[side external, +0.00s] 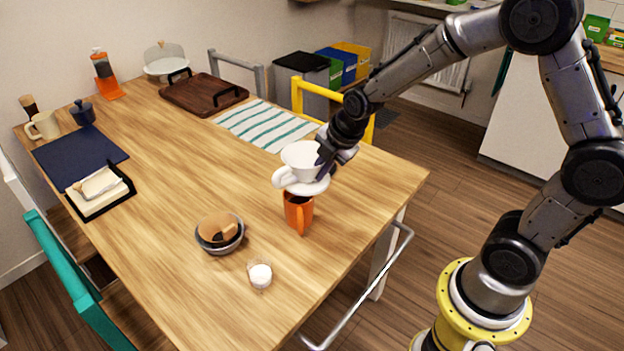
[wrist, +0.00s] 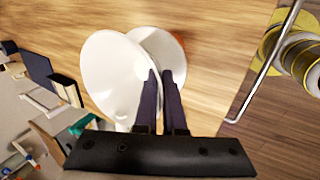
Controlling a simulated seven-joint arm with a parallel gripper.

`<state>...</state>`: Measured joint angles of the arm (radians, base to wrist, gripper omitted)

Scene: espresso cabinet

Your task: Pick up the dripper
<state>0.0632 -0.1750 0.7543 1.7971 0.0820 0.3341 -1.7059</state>
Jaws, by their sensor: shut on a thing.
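The white dripper (side external: 302,165), with a cone, a side handle and a flat base flange, is tilted a little over the orange mug (side external: 298,212). My gripper (side external: 328,158) is shut on the right side of its cone wall. In the wrist view the dripper (wrist: 118,78) fills the middle left, with the gripper fingers (wrist: 160,88) at its edge. Only a sliver of the orange mug shows behind the flange in that view. The dripper appears raised above the mug; whether its underside touches the mug's rim cannot be told.
A dark bowl (side external: 220,244) with a brown item in it and a small white cup (side external: 260,274) stand to the left and front. A striped cloth (side external: 266,126) and a brown tray (side external: 203,94) lie farther back. The table's right edge is near the mug.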

